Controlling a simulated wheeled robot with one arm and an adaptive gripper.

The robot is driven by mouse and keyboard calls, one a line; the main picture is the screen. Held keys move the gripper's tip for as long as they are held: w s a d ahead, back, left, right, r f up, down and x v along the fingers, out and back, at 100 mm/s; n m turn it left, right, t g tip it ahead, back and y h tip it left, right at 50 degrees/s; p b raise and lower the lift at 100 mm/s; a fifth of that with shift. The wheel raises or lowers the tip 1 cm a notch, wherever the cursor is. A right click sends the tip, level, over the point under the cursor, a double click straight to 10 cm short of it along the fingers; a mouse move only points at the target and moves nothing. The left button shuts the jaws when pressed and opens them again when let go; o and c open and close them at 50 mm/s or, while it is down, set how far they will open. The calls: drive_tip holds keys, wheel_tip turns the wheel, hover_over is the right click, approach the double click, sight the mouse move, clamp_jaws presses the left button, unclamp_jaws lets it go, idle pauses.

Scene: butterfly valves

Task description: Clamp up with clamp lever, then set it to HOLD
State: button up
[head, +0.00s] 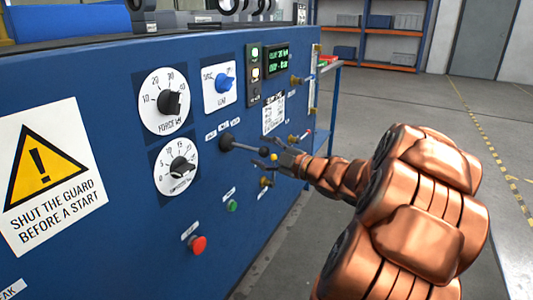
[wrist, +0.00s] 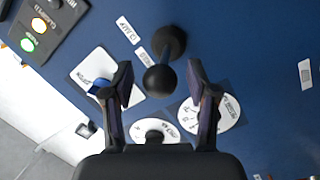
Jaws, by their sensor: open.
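The clamp lever (head: 245,147) is a black lever with a ball end. It sticks out from the blue panel, with small white labels above its base. In the wrist view its black ball (wrist: 160,79) lies between my two fingers, with a gap on each side. Its round base (wrist: 170,42) shows behind. A label reading CLAMP (wrist: 125,30) and another that seems to read HOLD (wrist: 142,55) are beside the base. My gripper (wrist: 160,86) is open around the ball, not visibly touching it. In the head view my gripper (head: 270,161) is at the lever's end.
Near the lever are a force dial (head: 164,101), a second dial (head: 175,166), a blue knob (head: 224,84), a lamp strip (head: 254,73) and brass-coloured fittings (head: 297,80). A green button (head: 232,206) and red button (head: 197,244) sit below. The floor (head: 430,110) to the right is clear.

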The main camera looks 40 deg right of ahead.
drive_tip(key=shift+s, duration=0.1)
drive_tip(key=s+d, duration=0.1)
drive_tip(key=s, duration=1)
drive_tip(key=shift+s+d, duration=0.15)
drive_tip(key=shift+s, duration=0.25)
idle(0.4)
